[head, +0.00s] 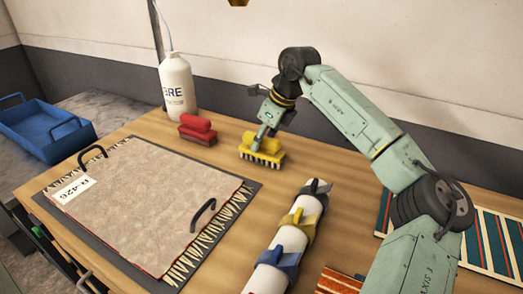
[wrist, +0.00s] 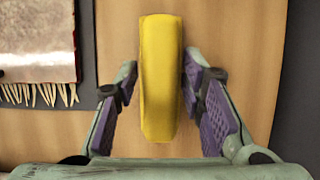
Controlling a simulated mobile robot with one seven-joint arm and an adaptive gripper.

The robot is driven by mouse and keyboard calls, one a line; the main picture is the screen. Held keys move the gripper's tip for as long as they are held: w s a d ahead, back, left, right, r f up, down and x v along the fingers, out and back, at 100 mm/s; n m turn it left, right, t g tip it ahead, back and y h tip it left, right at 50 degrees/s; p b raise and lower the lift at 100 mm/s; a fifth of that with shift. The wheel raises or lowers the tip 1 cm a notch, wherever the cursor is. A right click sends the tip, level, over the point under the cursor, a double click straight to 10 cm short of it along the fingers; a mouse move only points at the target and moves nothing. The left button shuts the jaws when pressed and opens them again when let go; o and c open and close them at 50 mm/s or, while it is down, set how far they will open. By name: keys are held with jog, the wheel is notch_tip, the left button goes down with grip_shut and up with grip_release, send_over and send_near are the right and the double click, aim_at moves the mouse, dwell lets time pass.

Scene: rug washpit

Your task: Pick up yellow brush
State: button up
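The yellow brush (head: 262,152) stands bristles down on the wooden table, right of the red brush. In the wrist view the yellow brush (wrist: 160,80) runs lengthwise between my fingers. My gripper (head: 266,132) points down over it, with its fingers at the brush's upper part. In the wrist view my gripper (wrist: 160,80) is open, with one purple-padded finger on each side of the brush. The right fingertip is very close to the brush's side; I cannot tell if it touches. A narrow gap shows at the left fingertip. The bristles are hidden in the wrist view.
A red brush (head: 198,130) and a white bottle (head: 177,88) stand left of it. A rug sample (head: 140,205) on a dark board with handles fills the table's left. A strapped white roll (head: 285,252) lies in front. A blue bin (head: 42,130) is at far left.

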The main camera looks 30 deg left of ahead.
grip_shut()
jog(key=shift+r, duration=0.15)
dwell(0.4)
notch_tip(320, 180, up, 4)
jog(key=p, duration=0.3)
jog(key=shift+s, duration=0.2)
jog(key=s+a+r+b, duration=0.1)
jog(key=s+b, duration=0.4)
jog(key=s, duration=1)
jog(key=shift+s+a, duration=0.3)
jog(key=shift+r, duration=0.1)
